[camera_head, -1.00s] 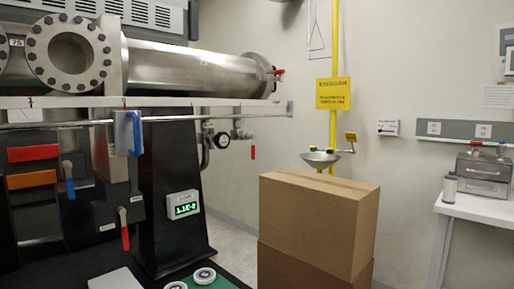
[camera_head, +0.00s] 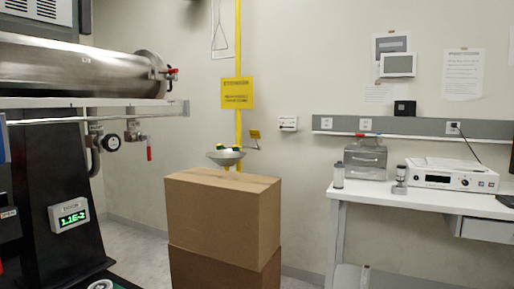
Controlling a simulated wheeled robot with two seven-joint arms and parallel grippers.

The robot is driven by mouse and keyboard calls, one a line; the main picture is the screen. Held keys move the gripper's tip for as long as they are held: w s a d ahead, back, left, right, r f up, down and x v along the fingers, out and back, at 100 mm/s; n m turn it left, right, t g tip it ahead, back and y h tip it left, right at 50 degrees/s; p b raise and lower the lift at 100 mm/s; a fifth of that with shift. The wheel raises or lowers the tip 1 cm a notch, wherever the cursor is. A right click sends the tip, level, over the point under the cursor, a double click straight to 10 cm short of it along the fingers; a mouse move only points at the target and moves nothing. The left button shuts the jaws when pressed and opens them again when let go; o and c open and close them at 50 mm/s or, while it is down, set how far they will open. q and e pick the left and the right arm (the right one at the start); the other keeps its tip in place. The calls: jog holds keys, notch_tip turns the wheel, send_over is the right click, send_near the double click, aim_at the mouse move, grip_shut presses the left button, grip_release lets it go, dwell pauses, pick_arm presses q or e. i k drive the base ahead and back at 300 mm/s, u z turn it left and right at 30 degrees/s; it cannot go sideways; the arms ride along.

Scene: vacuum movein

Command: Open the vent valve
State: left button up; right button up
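A steel vacuum tube (camera_head: 75,66) runs in from the left edge. A small valve with a red handle (camera_head: 171,72) sits on its end flange. I cannot tell from the view which of these is the vent valve. A green-lit display (camera_head: 72,215) on the black stand seems to read 1.1E-2. Neither of my grippers is in view.
Two stacked cardboard boxes (camera_head: 222,218) stand in the middle, with an eyewash basin (camera_head: 226,157) behind. A white table (camera_head: 430,200) at the right holds a metal box (camera_head: 366,160) and a white instrument (camera_head: 450,175). Some floor (camera_head: 140,250) between stand and boxes is clear.

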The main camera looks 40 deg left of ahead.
aim_at(147, 137)
jog(key=z, duration=0.35)
jog(key=k, duration=0.9)
jog(key=u, duration=1.15)
jog(key=i, duration=0.35)
